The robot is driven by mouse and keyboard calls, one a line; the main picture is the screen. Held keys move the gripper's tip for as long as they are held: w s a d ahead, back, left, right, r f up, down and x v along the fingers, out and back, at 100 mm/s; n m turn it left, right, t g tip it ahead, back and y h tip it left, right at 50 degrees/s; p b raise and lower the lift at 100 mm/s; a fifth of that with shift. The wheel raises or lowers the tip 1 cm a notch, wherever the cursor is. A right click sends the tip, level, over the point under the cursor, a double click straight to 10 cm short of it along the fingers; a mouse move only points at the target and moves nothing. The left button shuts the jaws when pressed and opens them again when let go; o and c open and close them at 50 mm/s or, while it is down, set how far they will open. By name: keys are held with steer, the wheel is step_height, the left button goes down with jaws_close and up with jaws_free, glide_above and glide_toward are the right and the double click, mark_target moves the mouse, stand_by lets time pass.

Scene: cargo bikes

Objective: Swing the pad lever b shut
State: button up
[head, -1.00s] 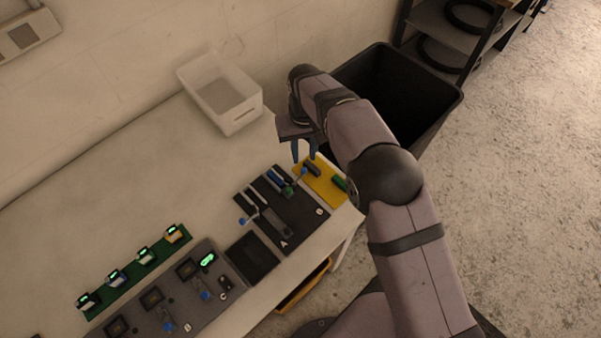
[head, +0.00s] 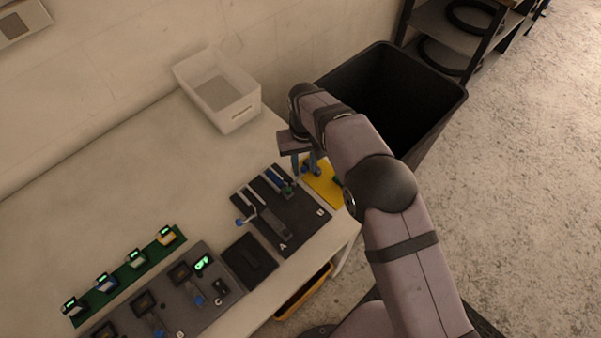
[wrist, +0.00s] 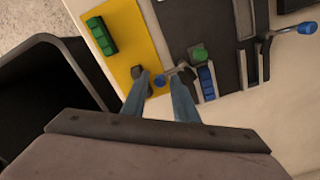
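Pad lever b is a thin metal arm with a blue knob (wrist: 159,82) in the wrist view. It sticks out from the station marked B on the dark plate (wrist: 183,28), over the edge of the yellow mat. A green piece (wrist: 199,54) and a blue pad (wrist: 207,82) sit beside its pivot. My gripper (wrist: 160,78) is open, with one blue finger on each side of the knob; whether either touches it I cannot tell. In the head view my gripper (head: 306,170) is low over the mat's left edge, and the arm partly hides the lever.
A green pad (wrist: 102,36) and a dark piece (wrist: 138,72) lie on the yellow mat (wrist: 130,30); the dark piece is close to one fingertip. Station A's blue-knobbed lever (head: 240,222) sticks out leftward. A white bin (head: 236,118) and a black bin (head: 450,100) stand behind.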

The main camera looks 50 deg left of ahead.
jaws_close()
steer(key=shift+a, duration=0.1)
steer(key=shift+s+a, duration=0.15)
steer(key=shift+a, duration=0.45)
steer(key=shift+s+a, duration=0.15)
steer(key=shift+s+a+b, duration=0.3)
steer(key=shift+a+b, duration=0.05)
steer(key=shift+a, duration=0.1)
